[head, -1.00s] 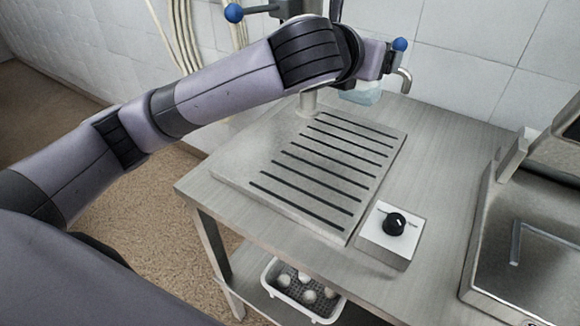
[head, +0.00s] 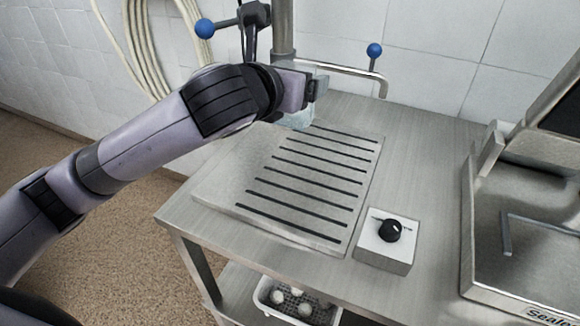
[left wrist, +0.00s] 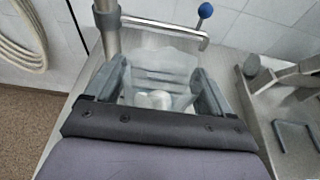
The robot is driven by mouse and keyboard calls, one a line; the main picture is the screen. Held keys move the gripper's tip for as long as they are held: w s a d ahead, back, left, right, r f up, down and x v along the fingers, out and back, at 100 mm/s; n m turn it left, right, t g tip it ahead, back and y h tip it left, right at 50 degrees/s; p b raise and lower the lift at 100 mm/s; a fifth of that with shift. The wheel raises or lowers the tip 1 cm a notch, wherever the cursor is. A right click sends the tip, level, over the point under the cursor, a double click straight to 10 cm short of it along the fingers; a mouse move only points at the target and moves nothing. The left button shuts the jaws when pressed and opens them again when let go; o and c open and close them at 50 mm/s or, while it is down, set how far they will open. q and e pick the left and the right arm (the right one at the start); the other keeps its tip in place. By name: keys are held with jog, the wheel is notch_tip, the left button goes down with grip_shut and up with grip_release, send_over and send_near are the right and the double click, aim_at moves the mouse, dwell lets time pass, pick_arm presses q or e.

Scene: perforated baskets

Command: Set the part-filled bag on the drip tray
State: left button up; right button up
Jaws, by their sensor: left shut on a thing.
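The part-filled bag (head: 299,117) is clear and pale bluish, and hangs from my left gripper (head: 313,88). In the left wrist view the bag (left wrist: 160,62) spans between the two fingers, with a whitish lump (left wrist: 153,99) low inside. The drip tray (head: 222,190) is a flat steel plate with several dark slots on the table. The bag overlaps the tray's back end in the head view, and slot-like lines show through it in the wrist view. I cannot tell whether its bottom touches the tray. My right gripper is out of view.
A metal post (head: 283,35) with a bent spout (head: 345,72) and blue-knobbed levers (head: 204,28) stands behind the tray. A dial box (head: 387,243) sits at the tray's front right. A steel sealing machine (head: 480,240) is at right. A white basket (head: 268,305) with balls is below.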

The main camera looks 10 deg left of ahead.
pick_arm(q)
notch_tip(320, 180, down, 16)
jog(key=shift+f+b, duration=0.1)
jog(key=shift+b, duration=0.7)
jog(key=shift+f, duration=0.1)
jog(key=o, duration=0.9)
jog(key=shift+f, duration=0.1)
jog(key=shift+s+r, duration=0.2)
jog(key=shift+r, duration=0.05)
jog(key=v, duration=1.1)
jog(key=shift+s+a+r, duration=0.1)
jog(key=shift+s, duration=0.2)
